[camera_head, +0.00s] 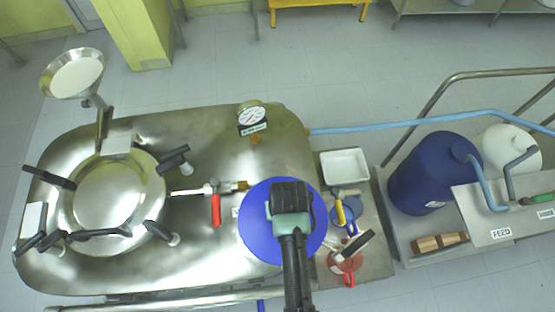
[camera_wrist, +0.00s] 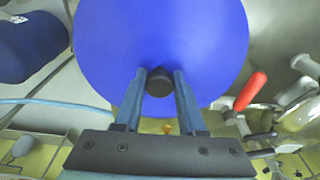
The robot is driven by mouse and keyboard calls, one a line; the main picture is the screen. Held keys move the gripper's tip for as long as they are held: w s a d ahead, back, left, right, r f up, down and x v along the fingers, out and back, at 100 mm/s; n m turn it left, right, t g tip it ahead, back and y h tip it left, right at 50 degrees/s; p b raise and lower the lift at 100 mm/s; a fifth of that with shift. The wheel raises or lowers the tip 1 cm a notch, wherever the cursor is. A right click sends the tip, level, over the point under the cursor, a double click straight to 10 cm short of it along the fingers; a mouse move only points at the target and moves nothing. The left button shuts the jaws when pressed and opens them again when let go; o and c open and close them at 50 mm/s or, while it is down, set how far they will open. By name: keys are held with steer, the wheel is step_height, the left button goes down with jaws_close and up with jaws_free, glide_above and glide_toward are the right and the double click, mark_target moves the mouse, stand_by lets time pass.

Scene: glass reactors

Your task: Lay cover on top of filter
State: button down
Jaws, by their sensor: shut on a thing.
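In the head view my gripper (camera_head: 290,198) and arm hide part of the disc. The disc is over the right end of the large steel vessel; I cannot tell how high. A steel funnel-shaped bowl (camera_head: 75,75) with a pale round inside stands at the upper left and may be the filter, but I cannot be sure. What lies under the disc is hidden.
The steel vessel (camera_head: 215,135) has a clamped round hatch (camera_head: 108,195), a gauge (camera_head: 251,115) and a red-handled valve (camera_head: 215,208). To the right are a white tray (camera_head: 345,167), small tools, a blue drum (camera_head: 415,180) and a blue hose (camera_head: 400,122).

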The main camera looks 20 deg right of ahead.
steer(key=shift+s, duration=0.2)
steer(key=shift+f+b, duration=0.25)
steer(key=shift+b, duration=0.05)
step_height(320, 180, down, 6)
steer(key=b, duration=0.6)
steer(key=shift+w+f+b, duration=0.1)
steer(key=shift+b, duration=0.25)
steer(key=shift+f+b, duration=0.3)
steer(key=shift+f, duration=0.3)
steer(key=shift+c, duration=2)
jaws_free()
steer(key=r, duration=0.4)
steer(key=s+r, duration=0.1)
steer(key=r, duration=0.3)
steer(key=s+r, duration=0.1)
steer(key=r, duration=0.4)
steer(key=shift+a, duration=0.25)
steer(key=shift+w, duration=0.1)
